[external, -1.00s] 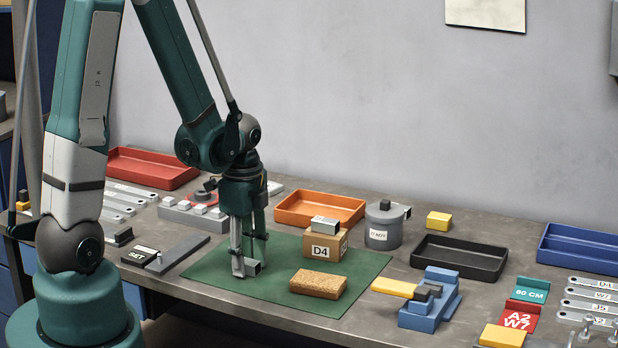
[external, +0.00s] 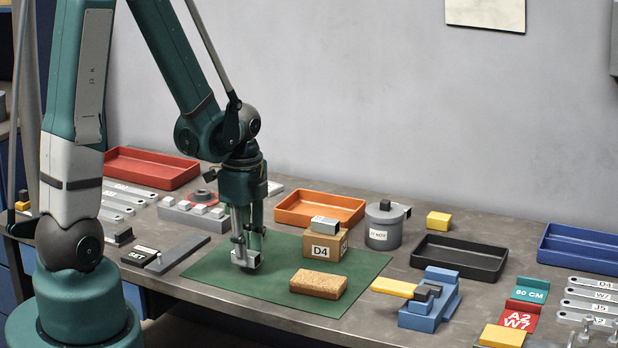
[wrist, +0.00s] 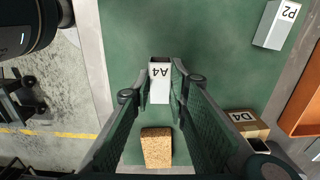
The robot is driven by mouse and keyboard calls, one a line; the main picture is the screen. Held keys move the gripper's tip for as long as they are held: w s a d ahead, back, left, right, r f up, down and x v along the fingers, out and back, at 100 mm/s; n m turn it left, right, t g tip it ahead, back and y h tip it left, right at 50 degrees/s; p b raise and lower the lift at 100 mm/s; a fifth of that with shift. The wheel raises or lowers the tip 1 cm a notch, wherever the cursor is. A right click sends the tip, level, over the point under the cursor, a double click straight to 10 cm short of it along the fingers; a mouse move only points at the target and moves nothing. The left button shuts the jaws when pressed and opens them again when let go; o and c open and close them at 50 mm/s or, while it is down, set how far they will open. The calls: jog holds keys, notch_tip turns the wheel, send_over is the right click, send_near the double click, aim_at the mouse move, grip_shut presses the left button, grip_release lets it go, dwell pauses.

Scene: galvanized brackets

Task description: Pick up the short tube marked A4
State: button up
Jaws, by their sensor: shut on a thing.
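The short tube marked A4 (wrist: 160,82) is a pale square tube, its label upside down in the wrist view. It lies between the fingertips of my gripper (wrist: 160,90), with a finger pad against each side. In the external view my gripper (external: 246,262) points straight down over the green mat (external: 206,272), and the fingers mostly hide the tube. I cannot tell whether the tube still touches the mat.
A cork block (external: 318,284) and a cardboard block marked D4 (external: 338,239), with a tube on top, stand right of my gripper. A tube marked P2 (wrist: 276,26) lies at the wrist view's upper right. An orange tray (external: 319,209) is behind.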

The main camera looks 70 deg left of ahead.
jog(key=shift+r+p, duration=0.65)
jog(key=shift+r, duration=3.25)
